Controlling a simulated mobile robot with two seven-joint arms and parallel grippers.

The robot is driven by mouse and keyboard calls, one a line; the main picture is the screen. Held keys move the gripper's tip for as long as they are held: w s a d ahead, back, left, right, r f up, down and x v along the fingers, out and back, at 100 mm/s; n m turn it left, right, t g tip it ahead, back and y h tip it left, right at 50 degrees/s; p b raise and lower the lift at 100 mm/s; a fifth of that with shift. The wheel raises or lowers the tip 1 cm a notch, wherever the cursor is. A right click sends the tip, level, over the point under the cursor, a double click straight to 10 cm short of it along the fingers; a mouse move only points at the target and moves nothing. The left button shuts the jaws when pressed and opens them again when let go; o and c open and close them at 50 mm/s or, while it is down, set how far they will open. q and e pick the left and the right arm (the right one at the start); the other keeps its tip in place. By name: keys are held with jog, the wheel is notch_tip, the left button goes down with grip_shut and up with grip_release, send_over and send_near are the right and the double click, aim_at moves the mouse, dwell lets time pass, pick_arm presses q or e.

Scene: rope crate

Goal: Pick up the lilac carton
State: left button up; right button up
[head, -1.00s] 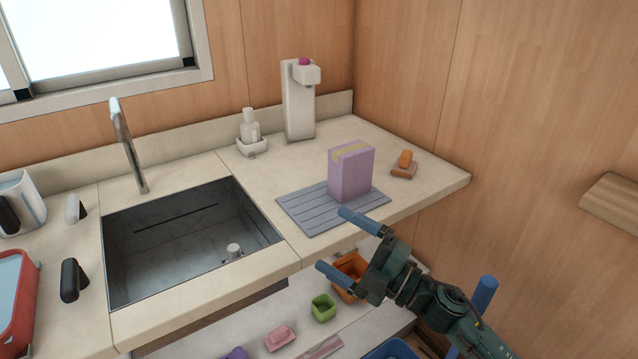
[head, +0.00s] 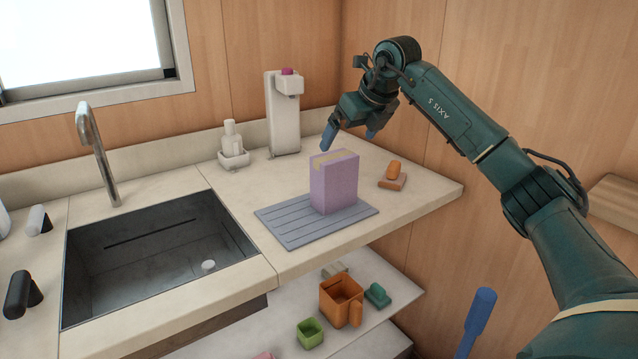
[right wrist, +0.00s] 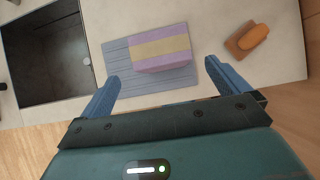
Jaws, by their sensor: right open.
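The lilac carton (head: 334,184) stands upright on a grey ribbed drying mat (head: 292,229) on the counter right of the sink. It has a yellowish band on top. My right gripper (head: 349,138) hangs above and just behind the carton, fingers pointing down, apart and empty. In the right wrist view the carton (right wrist: 160,49) lies ahead of the right gripper (right wrist: 161,72), roughly between the line of its two open fingers and not touching them.
An orange sponge on a small dish (head: 392,177) is right of the carton. A white dispenser (head: 284,115) and a soap bottle holder (head: 233,157) stand behind. The sink (head: 160,250) is left. An orange mug (head: 341,302) and a green cup (head: 310,332) sit on the shelf below.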

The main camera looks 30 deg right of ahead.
aim_at(332, 166)
jog(key=x, duration=1.2)
jog(key=shift+c, duration=0.3)
jog(key=shift+r, duration=0.1)
jog(key=c, duration=0.8)
